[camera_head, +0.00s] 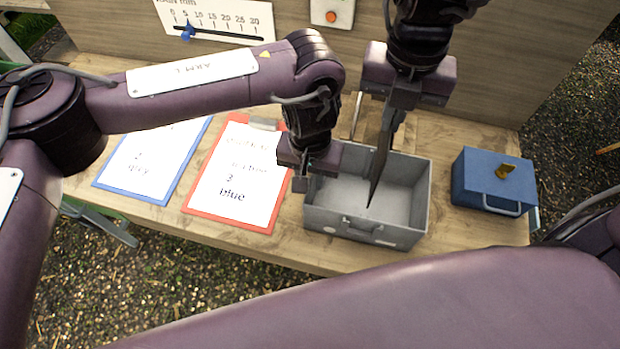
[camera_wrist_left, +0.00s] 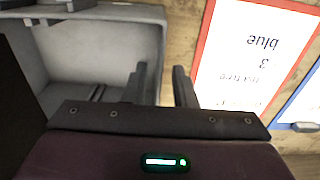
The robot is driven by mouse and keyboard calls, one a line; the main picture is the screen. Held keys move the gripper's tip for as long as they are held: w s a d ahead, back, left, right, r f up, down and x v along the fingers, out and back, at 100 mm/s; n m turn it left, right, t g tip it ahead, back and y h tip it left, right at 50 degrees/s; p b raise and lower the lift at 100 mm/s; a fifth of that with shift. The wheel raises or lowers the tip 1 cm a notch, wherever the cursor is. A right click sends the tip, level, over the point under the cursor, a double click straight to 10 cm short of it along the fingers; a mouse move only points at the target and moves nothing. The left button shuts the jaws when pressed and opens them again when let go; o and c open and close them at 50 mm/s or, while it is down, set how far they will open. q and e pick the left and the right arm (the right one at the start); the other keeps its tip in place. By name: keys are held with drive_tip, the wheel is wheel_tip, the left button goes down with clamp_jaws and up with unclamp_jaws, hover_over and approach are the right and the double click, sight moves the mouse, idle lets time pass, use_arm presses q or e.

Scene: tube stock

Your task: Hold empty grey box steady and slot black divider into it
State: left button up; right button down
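The grey box (camera_head: 319,218) stands open on the wooden bench; it also shows in the left wrist view (camera_wrist_left: 95,50). My left gripper (camera_head: 301,183) is at its left wall. In the left wrist view its fingers (camera_wrist_left: 160,86) are apart, one inside the wall and one outside, with gaps visible. My right gripper (camera_head: 393,108) is shut on the top of the black divider (camera_head: 379,168). The divider hangs nearly upright, slightly tilted, with its lower part within the box opening. I cannot tell whether it sits in a slot.
A closed blue box (camera_head: 480,176) with a yellow knob stands to the right. A red-framed sheet (camera_head: 236,178) and a blue-framed sheet (camera_head: 150,165) lie to the left. A wooden back panel (camera_head: 480,60) rises behind. The bench's front edge is close to the grey box.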

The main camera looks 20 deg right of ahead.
use_arm(q)
drive_tip(key=shift+c, duration=0.4)
clamp_jaws()
use_arm(e)
drive_tip(key=shift+f, duration=0.95)
idle(0.6)
drive_tip(key=shift+f, duration=1.05)
